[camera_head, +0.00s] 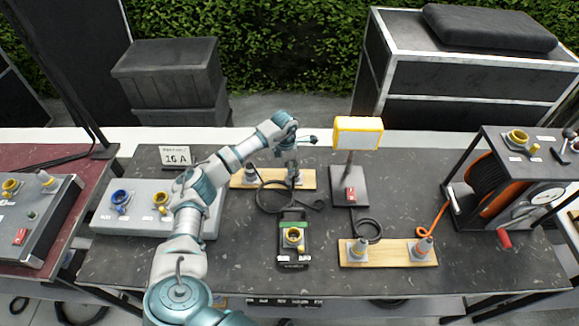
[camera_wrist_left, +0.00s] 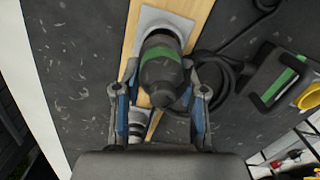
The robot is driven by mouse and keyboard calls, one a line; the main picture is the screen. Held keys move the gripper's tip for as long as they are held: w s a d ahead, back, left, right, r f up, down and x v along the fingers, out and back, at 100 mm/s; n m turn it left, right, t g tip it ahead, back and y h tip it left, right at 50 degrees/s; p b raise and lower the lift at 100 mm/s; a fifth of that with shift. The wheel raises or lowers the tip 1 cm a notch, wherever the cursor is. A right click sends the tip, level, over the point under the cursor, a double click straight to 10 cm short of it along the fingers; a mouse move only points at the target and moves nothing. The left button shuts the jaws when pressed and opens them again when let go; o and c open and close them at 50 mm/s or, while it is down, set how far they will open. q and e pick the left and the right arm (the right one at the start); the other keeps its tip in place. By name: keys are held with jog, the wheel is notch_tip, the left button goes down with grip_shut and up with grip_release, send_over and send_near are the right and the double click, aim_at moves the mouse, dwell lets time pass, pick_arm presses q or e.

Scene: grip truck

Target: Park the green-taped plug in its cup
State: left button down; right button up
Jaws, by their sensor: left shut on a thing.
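The green-taped plug (camera_wrist_left: 162,72) is dark with a green band and shows in the wrist view. My left gripper (camera_wrist_left: 160,100) is shut on it, with one finger on each side. It also shows in the head view (camera_head: 294,162), above the right end of the rear wooden board (camera_head: 272,181). The plug's far end lines up with a grey cup with a square base (camera_wrist_left: 182,23) on the board. I cannot tell how deep it sits in the cup. A second cup (camera_head: 250,172) on the board's left holds a dark plug. My right gripper is not in view.
A black box with green tape and a yellow socket (camera_head: 292,238) stands in front. A black cable (camera_head: 270,200) loops beside the board. A front wooden board (camera_head: 388,253) holds two plugs. A lamp stand (camera_head: 350,185) and an orange cable reel (camera_head: 487,183) stand to the right.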

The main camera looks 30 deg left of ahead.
pick_arm(q)
jog(key=shift+f, duration=0.3)
jog(key=shift+a+f, duration=0.2)
jog(key=shift+f+b, duration=0.25)
jog(key=shift+b, duration=0.1)
jog(key=c, duration=0.6)
grip_release()
jog(key=shift+o, duration=0.6)
jog(key=shift+a+f, duration=0.1)
jog(key=shift+a, duration=0.1)
jog(key=shift+o, duration=1.2)
jog(key=shift+d, duration=0.2)
jog(key=shift+d, duration=0.1)
